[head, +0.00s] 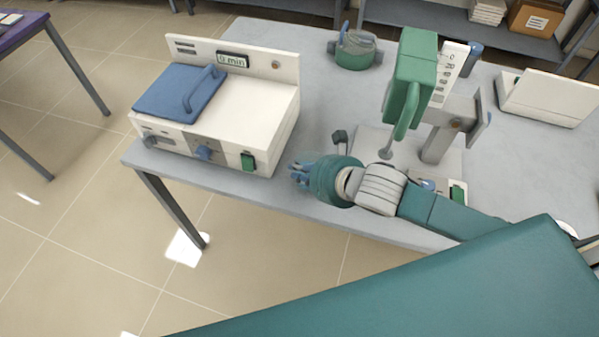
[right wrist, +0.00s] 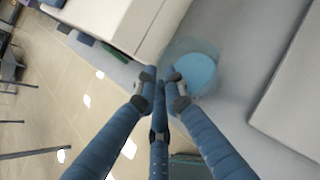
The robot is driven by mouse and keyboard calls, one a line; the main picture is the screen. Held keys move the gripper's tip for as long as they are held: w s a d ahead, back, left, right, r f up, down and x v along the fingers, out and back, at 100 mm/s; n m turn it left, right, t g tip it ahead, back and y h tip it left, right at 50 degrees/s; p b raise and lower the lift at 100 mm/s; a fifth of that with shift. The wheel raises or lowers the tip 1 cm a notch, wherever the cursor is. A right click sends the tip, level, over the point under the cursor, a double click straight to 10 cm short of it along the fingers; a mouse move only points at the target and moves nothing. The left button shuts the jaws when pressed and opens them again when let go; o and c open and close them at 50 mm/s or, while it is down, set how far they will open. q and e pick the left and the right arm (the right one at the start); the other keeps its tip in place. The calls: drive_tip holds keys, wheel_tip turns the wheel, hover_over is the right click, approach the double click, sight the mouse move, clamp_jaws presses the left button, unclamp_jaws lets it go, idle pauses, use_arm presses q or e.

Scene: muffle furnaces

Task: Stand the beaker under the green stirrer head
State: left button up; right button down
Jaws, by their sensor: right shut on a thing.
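The green stirrer head (head: 412,72) sits on its stand at the right of the table in the head view, with a thin rod reaching down over a pale base plate (head: 366,141). The beaker cannot be made out clearly in the head view. My left gripper is not in view.
A white furnace (head: 262,108) with a blue lid (head: 180,92) stands left on the grey table (head: 318,95). A green round device (head: 355,52) is at the back. A white sloped device (head: 549,97) is at the right. Clear tabletop lies between furnace and stirrer.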

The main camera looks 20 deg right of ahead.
drive_tip(key=shift+f, duration=0.5)
drive_tip(key=shift+f, duration=0.1)
drive_tip(key=c, duration=1.8)
unclamp_jaws()
drive_tip(key=shift+c, duration=0.2)
drive_tip(key=p+v, duration=0.2)
drive_tip(key=v, duration=1)
drive_tip(key=shift+p, duration=0.4)
